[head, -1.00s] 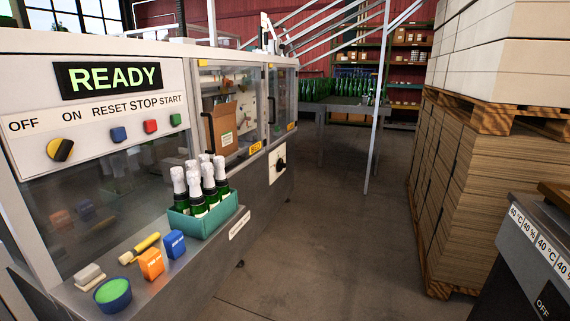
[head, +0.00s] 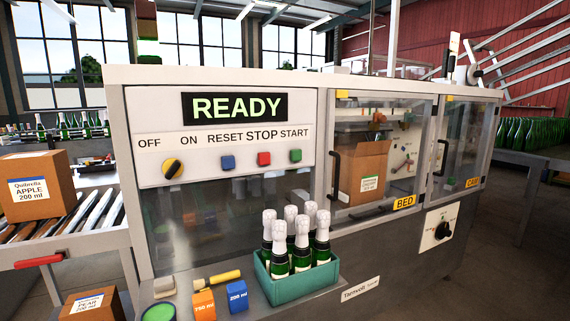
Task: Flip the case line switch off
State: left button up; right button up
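No switch in view carries a readable case line label. Neither of my grippers is in view.
A green crate (head: 300,287) of foil-topped bottles stands on the machine's front ledge, with orange (head: 204,304) and blue (head: 237,296) blocks beside it. A roller conveyor (head: 75,222) with an Apple carton (head: 36,187) is at left. Open floor lies at right.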

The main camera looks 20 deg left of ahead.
aim_at(172, 167)
jog(key=u, duration=1.35)
